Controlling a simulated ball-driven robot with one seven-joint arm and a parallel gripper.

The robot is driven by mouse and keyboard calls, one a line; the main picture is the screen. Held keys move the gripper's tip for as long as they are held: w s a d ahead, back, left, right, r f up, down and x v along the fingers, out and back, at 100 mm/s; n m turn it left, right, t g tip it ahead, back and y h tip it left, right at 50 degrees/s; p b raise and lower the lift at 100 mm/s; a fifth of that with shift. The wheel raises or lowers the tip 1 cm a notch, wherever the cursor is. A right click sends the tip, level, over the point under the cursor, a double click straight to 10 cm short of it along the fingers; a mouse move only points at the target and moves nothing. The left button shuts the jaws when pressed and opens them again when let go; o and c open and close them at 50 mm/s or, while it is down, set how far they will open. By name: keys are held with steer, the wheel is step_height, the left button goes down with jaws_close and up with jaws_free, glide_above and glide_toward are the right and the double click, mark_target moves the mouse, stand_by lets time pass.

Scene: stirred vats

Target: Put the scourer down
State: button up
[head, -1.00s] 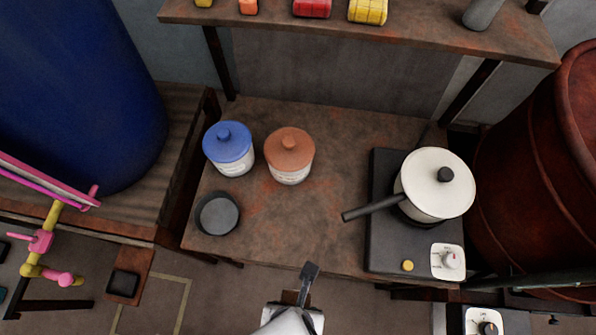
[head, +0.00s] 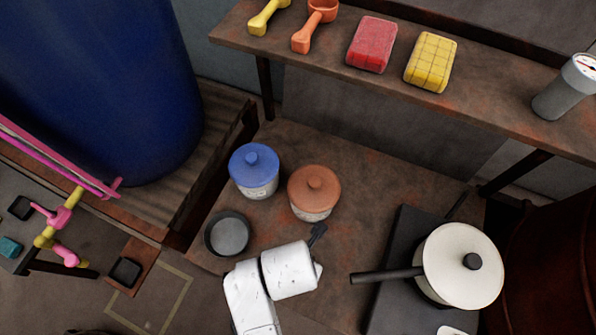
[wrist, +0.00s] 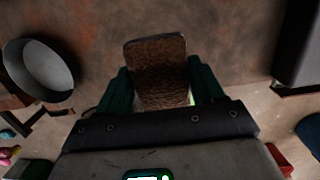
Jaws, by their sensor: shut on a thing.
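The scourer (wrist: 158,62), a brown, rough-textured block, is between the two dark green fingers of my gripper (wrist: 160,86) in the wrist view. My gripper is shut on it, and its far end sticks out past the fingertips. In the head view my gripper (head: 317,234) is over the front part of the rusty brown table (head: 345,225), right of the dark round dish and below the orange-lidded jar. The scourer is hidden there behind my white arm. I cannot tell how high it is above the table.
A dark dish (head: 228,234), a blue-lidded jar (head: 255,172) and an orange-lidded jar (head: 313,193) stand on the left. A lidded white pan (head: 460,265) on a dark hotplate (head: 400,235) points its handle left. Red (head: 371,45) and yellow (head: 430,62) blocks lie on the shelf.

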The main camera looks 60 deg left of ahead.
steer(key=f, duration=0.1)
steer(key=w+a+f, duration=0.1)
steer(key=a+f, duration=0.1)
steer(key=shift+w+a, duration=0.1)
steer(key=shift+w, duration=0.15)
steer(key=shift+w+a+f, duration=0.1)
steer(key=shift+a+f, duration=0.05)
steer(key=shift+f, duration=1.65)
steer(key=shift+f, duration=0.15)
steer(key=o, duration=1)
steer(key=r, duration=0.4)
steer(key=s+r, duration=0.1)
steer(key=r, duration=0.7)
steer(key=shift+s+d+r, duration=0.15)
steer(key=shift+d, duration=0.25)
